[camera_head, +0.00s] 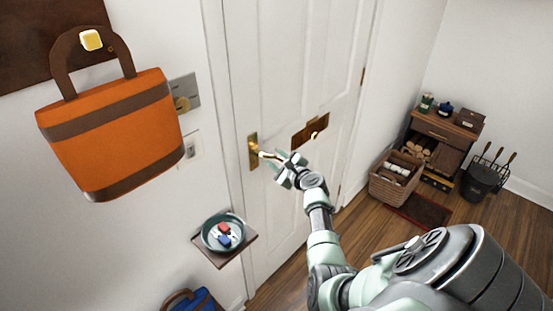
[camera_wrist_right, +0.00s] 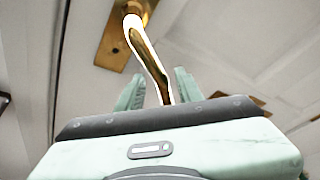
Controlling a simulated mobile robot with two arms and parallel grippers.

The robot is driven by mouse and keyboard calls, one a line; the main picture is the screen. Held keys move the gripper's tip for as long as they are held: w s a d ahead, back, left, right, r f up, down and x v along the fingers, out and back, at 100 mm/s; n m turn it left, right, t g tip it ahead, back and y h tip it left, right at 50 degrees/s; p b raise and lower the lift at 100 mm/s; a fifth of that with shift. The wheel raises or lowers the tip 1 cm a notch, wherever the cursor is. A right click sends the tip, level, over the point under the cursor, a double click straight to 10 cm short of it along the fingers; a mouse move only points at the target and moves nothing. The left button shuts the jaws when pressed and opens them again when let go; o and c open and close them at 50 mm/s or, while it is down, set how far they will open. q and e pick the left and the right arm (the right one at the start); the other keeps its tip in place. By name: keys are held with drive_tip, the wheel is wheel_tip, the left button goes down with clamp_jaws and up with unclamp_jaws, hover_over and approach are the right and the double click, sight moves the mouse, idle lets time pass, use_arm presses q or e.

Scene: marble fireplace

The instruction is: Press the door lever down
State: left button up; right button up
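The brass door lever (camera_head: 266,154) sticks out to the right from its brass plate (camera_head: 252,152) on the white panelled door (camera_head: 290,70). In the head view it runs slightly downward to the right. My right gripper (camera_head: 283,166) is at the lever's free end. In the right wrist view the lever (camera_wrist_right: 146,52) runs down between the two pale green fingers of my right gripper (camera_wrist_right: 159,73). The fingers are apart, with a gap visible on both sides of the lever. The lever's tip is hidden behind the gripper body. My left gripper is not in view.
A brass letter slot (camera_head: 311,130) is on the door, right of the lever. An orange bag (camera_head: 110,135) hangs left of the door. A small shelf (camera_head: 222,262) with a bowl (camera_head: 211,242) is below. A wicker basket (camera_head: 393,188) stands at the right.

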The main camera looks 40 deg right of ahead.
drive_tip(key=shift+s, duration=0.1)
drive_tip(key=v, duration=0.7)
drive_tip(key=shift+s, duration=0.3)
drive_tip(key=shift+a+r, duration=0.1)
